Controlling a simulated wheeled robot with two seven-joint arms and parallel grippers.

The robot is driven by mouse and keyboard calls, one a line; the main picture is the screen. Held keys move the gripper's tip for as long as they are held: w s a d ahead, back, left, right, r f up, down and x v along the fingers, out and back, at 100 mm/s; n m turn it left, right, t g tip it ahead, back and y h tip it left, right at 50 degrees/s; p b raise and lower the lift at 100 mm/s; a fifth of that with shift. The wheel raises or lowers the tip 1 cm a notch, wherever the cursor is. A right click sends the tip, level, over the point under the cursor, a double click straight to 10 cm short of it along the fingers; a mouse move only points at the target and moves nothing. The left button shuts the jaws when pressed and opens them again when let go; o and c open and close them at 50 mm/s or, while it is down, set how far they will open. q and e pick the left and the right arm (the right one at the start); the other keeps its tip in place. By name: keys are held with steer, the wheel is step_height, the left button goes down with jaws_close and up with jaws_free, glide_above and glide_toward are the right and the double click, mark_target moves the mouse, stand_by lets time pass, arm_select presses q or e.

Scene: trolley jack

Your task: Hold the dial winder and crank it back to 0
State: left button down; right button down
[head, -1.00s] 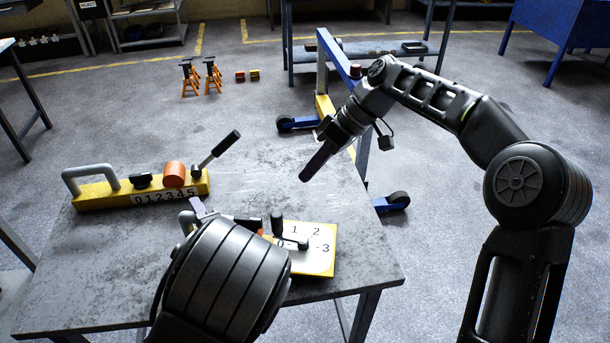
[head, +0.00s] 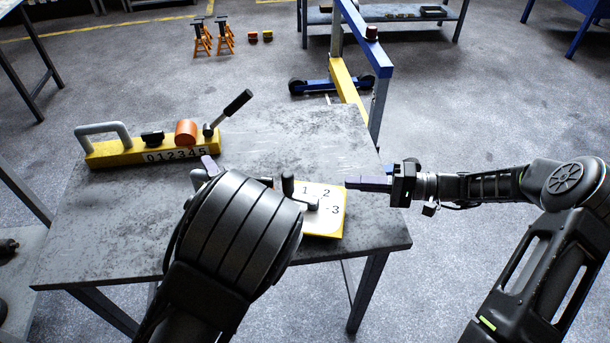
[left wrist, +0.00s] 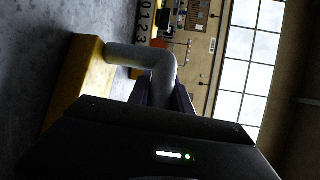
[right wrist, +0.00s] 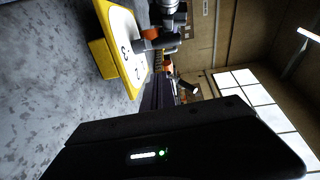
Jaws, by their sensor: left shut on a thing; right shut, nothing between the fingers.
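The dial winder's white face with a yellow edge (head: 325,222) lies on the table; 1, 2 and 3 show. Its dark crank (head: 311,204) has an upright knob (head: 287,186). My left arm hides the left part of the winder, and I cannot tell the pointer's reading. My left gripper (head: 209,167) is shut on the winder's grey bent handle (left wrist: 145,55), seen in the left wrist view. My right gripper (head: 350,183) is shut and empty, just right of the dial and apart from the crank. The dial face (right wrist: 122,40) and crank (right wrist: 160,42) also show in the right wrist view.
A long yellow block (head: 110,154) numbered 0 to 5, with a grey handle, an orange roller (head: 186,132) and a lever (head: 235,105), stands at the table's back left. The table's middle (head: 270,145) is clear. A blue and yellow frame (head: 352,86) stands behind.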

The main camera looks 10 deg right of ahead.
steer(key=shift+w+a+r+m+t, duration=0.25)
steer(key=shift+w+r+m+t, duration=0.1)
steer(key=shift+w+m+t, duration=0.15)
steer(key=shift+w+d+r+t, duration=0.1)
steer(key=shift+w+r+t, duration=0.2)
steer(key=shift+w+t, duration=0.15)
steer(key=x, duration=1)
steer(key=shift+s+r, duration=0.1)
steer(key=shift+r, duration=0.1)
arm_select(q)
steer(key=shift+d, duration=0.1)
arm_select(e)
steer(key=s+a, duration=0.2)
steer(key=shift+s, duration=0.3)
steer(key=shift+s+a, duration=0.25)
